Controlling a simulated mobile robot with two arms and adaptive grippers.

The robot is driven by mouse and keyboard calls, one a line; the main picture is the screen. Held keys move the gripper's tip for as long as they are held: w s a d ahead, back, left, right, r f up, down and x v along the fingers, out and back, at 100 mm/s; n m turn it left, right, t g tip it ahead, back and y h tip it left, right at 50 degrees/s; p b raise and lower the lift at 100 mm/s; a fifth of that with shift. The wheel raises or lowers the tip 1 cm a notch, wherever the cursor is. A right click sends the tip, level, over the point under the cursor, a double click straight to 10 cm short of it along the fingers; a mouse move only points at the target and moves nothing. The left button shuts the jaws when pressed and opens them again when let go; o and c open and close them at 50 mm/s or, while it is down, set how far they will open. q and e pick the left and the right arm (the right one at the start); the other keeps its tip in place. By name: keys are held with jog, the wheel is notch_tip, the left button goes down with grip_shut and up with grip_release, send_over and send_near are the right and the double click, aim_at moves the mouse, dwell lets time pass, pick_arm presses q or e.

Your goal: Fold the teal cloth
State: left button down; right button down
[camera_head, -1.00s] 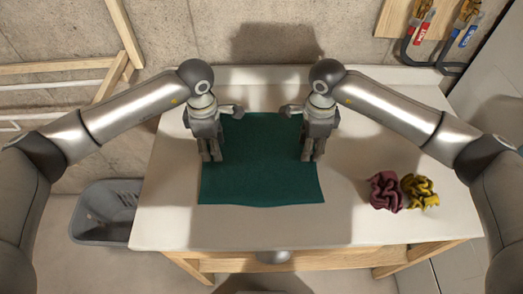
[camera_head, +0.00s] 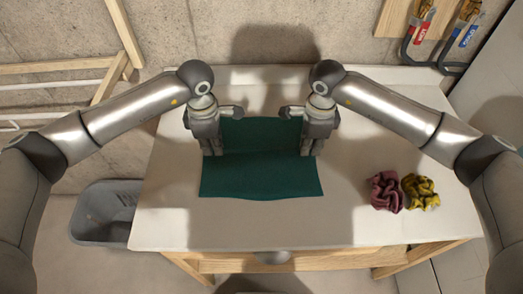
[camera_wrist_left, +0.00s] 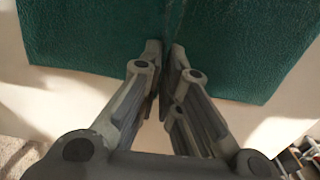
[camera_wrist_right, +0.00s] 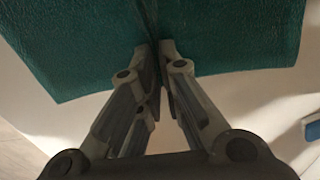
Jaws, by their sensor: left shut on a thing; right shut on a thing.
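The teal cloth (camera_head: 260,177) lies on the white table, with a crease or raised ridge running across it between my grippers. Its far part shows behind the ridge, and its near part lies toward the front edge. My left gripper (camera_head: 213,153) is shut on the cloth's left side; the left wrist view shows its fingertips (camera_wrist_left: 165,52) pinching the teal fabric (camera_wrist_left: 80,35). My right gripper (camera_head: 311,153) is shut on the right side at about the same depth; the right wrist view shows its fingertips (camera_wrist_right: 154,52) closed on the fabric (camera_wrist_right: 230,35). The fingers hide the pinched edges.
A maroon crumpled cloth (camera_head: 386,190) and a yellow one (camera_head: 420,191) sit on the table (camera_head: 350,225) at right. A grey basket (camera_head: 103,212) stands on the floor at left. Clamps (camera_head: 468,35) hang on a wall board at upper right. The table front is clear.

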dwell(0.6)
